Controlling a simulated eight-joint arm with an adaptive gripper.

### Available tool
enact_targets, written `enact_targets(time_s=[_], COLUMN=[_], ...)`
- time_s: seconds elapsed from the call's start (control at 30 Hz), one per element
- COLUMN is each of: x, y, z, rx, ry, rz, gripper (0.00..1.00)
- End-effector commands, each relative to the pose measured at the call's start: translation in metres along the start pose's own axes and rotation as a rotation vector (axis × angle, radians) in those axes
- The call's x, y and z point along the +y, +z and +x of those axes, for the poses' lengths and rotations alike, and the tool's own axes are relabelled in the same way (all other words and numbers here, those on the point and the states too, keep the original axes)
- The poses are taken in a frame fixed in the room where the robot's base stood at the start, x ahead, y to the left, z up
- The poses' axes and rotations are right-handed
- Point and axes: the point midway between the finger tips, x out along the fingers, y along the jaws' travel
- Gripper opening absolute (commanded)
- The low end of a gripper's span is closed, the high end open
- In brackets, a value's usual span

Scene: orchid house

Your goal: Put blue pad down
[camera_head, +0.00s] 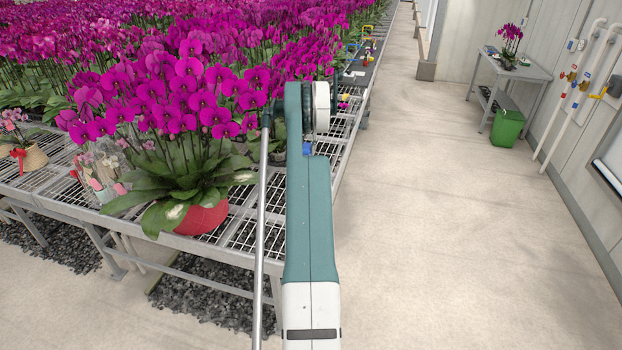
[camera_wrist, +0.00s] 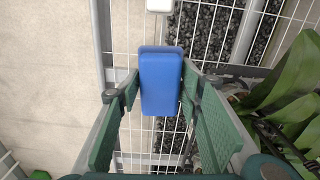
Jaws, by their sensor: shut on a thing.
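The blue pad (camera_wrist: 161,82) is a flat rectangular block in the wrist view, held between the two green fingers of my gripper (camera_wrist: 160,92). The fingers are shut on its sides. The pad is over the metal grid bench (camera_wrist: 210,45), near the bench's edge; I cannot tell whether it touches the grid. In the head view a small bit of blue, likely the pad (camera_head: 307,149), shows beside my arm. My arm hides most of the gripper there.
Magenta orchids in a red pot (camera_head: 203,217) stand left of my arm. Green leaves (camera_wrist: 290,80) are close on the right in the wrist view. A white object (camera_wrist: 160,5) lies on the grid beyond the pad. The aisle floor (camera_head: 430,220) is clear.

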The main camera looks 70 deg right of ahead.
Motion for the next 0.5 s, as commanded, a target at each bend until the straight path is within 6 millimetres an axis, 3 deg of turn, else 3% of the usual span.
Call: enact_targets(time_s=[0.23,0.5], x=[0.017,0.021], y=[-0.015,-0.018], z=[0.034,0.042], rx=[0.000,0.000], ry=[0.000,0.000], rz=[0.054,0.070], gripper=[0.22,0.22])
